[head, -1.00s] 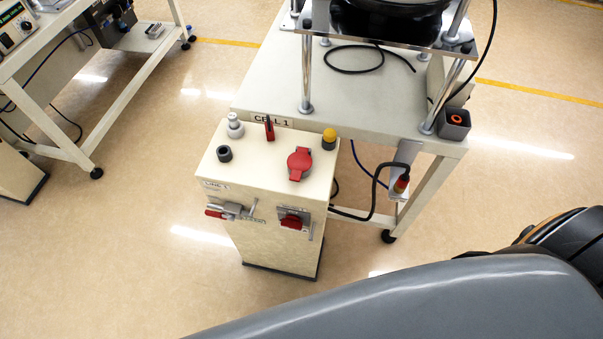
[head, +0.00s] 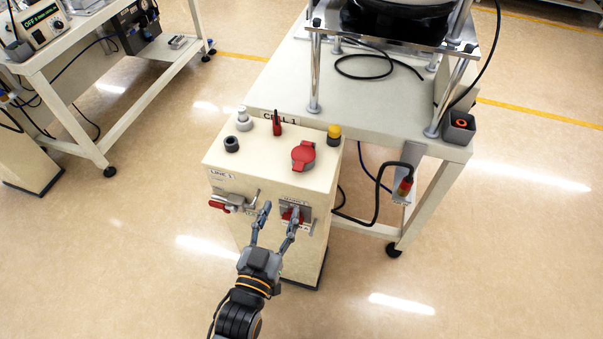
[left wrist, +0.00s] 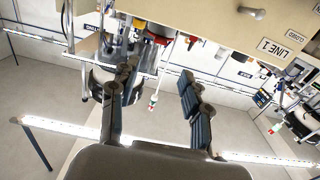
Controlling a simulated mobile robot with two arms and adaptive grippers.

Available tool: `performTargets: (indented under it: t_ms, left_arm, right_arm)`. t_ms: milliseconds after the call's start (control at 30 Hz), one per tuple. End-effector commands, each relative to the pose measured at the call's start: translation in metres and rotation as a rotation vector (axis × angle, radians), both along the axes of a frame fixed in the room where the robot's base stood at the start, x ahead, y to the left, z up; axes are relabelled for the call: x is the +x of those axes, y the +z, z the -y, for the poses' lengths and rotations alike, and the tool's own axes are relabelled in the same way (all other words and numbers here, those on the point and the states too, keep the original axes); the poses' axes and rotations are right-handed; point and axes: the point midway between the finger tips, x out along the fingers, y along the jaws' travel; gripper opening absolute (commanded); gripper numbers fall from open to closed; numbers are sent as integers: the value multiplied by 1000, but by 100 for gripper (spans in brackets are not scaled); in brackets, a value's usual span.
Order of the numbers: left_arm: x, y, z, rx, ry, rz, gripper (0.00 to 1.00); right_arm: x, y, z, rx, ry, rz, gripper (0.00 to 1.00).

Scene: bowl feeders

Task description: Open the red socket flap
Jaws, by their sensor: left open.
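My right gripper is out of view.
A latch with a red grip (head: 218,205) juts from the front face. A bench (head: 385,105) adjoins behind.

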Motion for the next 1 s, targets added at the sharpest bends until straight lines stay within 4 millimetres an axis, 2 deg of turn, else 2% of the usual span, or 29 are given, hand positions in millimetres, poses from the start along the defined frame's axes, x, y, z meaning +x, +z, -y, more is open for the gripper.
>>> performTargets:
  t_ms: [133, 500, 700, 1000]
  left_arm:
    - [29, 2, 9, -1, 0, 3, 47]
    - [98, 1, 32, -1, 0, 0, 47]
    - [116, 0, 37, 1, 0, -2, 47]
    - [119, -1, 38, 1, 0, -3, 47]
  right_arm:
    - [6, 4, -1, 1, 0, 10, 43]
    - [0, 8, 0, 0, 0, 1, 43]
    - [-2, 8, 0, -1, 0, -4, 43]
    - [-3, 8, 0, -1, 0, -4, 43]
